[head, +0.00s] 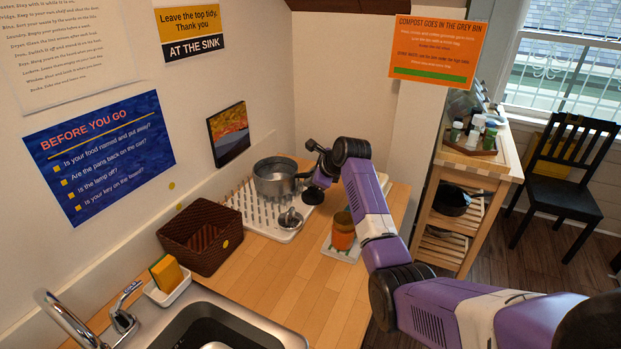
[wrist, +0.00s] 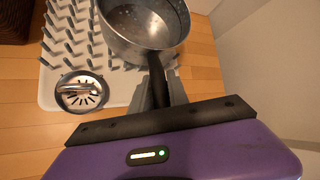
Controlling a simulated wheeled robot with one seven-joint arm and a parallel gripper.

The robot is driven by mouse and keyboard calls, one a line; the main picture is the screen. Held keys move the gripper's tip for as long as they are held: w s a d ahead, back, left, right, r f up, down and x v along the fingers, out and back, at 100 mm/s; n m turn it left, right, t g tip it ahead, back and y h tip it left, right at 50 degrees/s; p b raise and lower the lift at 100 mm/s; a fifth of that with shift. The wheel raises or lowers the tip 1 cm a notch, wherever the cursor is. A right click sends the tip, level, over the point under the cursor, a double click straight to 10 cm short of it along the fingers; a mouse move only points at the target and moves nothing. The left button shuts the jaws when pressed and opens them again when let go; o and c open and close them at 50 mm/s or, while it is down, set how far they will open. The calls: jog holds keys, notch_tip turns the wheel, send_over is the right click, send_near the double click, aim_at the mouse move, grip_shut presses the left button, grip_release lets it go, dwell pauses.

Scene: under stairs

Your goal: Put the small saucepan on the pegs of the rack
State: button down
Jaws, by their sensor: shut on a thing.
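The small saucepan (head: 274,176) is grey metal with a dark handle. In the head view it is over the back right part of the white peg rack (head: 237,199). My gripper (head: 308,178) is at its right side. In the wrist view, my gripper (wrist: 158,92) is shut on the handle, and the saucepan (wrist: 145,25) looks upright and empty, covering the right part of the rack (wrist: 50,92). I cannot tell whether its base touches the pegs. The fingertips are mostly hidden in the head view.
A metal strainer or lid (head: 290,218) lies on the rack's front right corner. A brown basket (head: 202,236) stands left of the rack. An orange jar (head: 343,231) stands to the right, by my arm. The sink (head: 215,325) is in front.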

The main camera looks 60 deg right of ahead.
jog(key=shift+r, duration=0.1)
jog(key=c, duration=1.7)
grip_release()
jog(key=shift+f, duration=0.2)
jog(key=o, duration=0.4)
jog(key=shift+r, duration=0.1)
jog(key=shift+s+a+r, duration=0.1)
jog(key=shift+s+r, duration=0.15)
jog(key=shift+r, duration=0.1)
jog(key=b+v, duration=0.1)
jog(key=v, duration=1)
